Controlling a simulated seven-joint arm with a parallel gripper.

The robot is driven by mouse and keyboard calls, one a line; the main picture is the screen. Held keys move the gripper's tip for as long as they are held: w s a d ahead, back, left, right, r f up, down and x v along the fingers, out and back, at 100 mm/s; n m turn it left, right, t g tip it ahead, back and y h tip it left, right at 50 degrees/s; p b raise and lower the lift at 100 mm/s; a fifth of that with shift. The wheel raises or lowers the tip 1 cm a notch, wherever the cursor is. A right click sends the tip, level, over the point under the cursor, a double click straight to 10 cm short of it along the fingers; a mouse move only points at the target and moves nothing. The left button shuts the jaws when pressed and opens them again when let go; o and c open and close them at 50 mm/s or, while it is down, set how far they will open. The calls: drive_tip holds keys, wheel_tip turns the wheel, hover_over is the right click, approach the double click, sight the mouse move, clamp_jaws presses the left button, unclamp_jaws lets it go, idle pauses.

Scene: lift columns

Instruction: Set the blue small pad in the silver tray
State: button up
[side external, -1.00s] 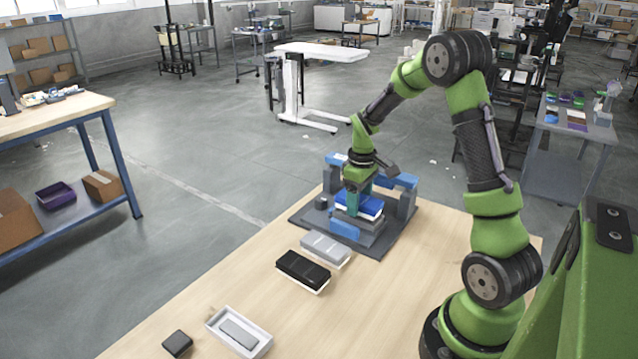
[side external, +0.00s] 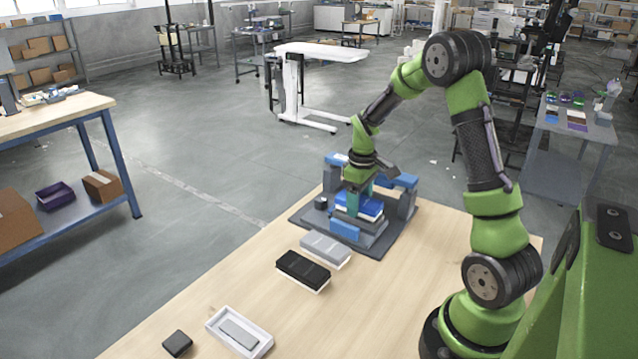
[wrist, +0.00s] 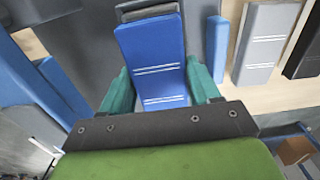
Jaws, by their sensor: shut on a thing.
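A blue pad (wrist: 150,45) with white stripes lies between the two teal fingers of my gripper (wrist: 160,82), which is shut on it. In the side view the blue pad (side external: 368,207) is on a stack with white layers in the dark grey fixture, under my gripper (side external: 358,192). I cannot tell whether it is clear of the layer below. A pale, silvery-white tray (side external: 263,348) stands at the table's near edge with a small grey block inside. I cannot tell for certain whether this is the silver tray.
Blue-topped posts (side external: 405,181) of the fixture stand close around my gripper. A grey block (side external: 326,246) and a black block (side external: 303,267), each on a white base, lie between fixture and tray. A small dark block (side external: 177,343) is left of the tray. The right of the table is clear.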

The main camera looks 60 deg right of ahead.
drive_tip(key=shift+f, duration=0.5)
idle(1.0)
drive_tip(key=o, duration=1.2)
drive_tip(key=shift+c, duration=0.2)
drive_tip(key=shift+o, duration=0.2)
drive_tip(key=shift+o, duration=0.6)
drive_tip(key=shift+r, duration=3.8)
